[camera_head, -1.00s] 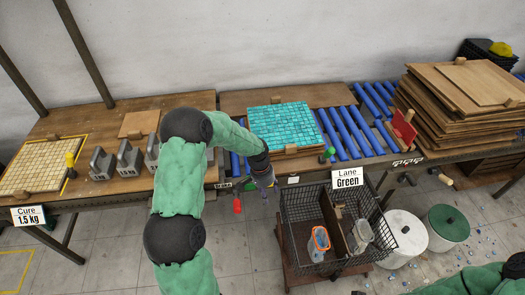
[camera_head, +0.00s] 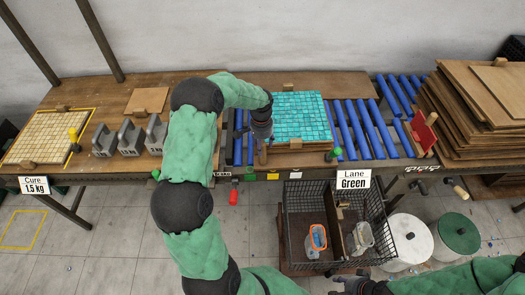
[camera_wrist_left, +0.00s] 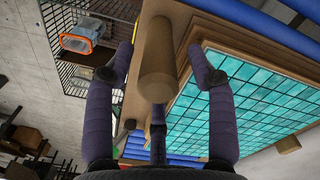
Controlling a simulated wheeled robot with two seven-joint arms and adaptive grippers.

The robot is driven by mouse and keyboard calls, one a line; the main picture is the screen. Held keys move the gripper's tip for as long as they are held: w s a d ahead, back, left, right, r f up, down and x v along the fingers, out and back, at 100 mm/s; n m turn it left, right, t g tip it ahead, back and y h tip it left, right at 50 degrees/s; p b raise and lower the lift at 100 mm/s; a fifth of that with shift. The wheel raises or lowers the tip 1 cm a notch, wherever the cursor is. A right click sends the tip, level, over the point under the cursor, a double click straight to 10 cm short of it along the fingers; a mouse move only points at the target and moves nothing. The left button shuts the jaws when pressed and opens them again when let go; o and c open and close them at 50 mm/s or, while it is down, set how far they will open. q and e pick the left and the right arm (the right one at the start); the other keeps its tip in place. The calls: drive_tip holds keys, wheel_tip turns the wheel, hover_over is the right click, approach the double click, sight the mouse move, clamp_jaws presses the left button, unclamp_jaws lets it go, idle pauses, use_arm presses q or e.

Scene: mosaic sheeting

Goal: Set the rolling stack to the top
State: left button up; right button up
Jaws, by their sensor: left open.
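The stack with the teal mosaic sheet (camera_head: 302,115) lies on wooden boards over the blue rollers at mid-bench. My left gripper (camera_head: 262,143) is at the stack's left front corner. In the left wrist view its fingers (camera_wrist_left: 160,52) are spread on either side of a round wooden peg handle (camera_wrist_left: 156,70) on the stack's edge, with nothing clamped. The teal sheet also shows there (camera_wrist_left: 245,100). My right gripper (camera_head: 358,284) is low at the bottom edge, partly cut off, its fingers unclear.
Blue rollers (camera_head: 363,130) run right of the stack to a red stop (camera_head: 424,133) and a tall board pile (camera_head: 480,95). A wire basket (camera_head: 296,240) stands in front. Grey weights (camera_head: 130,139) and a cream mosaic (camera_head: 42,136) are at left.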

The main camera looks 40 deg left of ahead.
use_arm(q)
drive_tip(key=shift+f, duration=1.6)
drive_tip(key=shift+s, duration=0.1)
clamp_jaws()
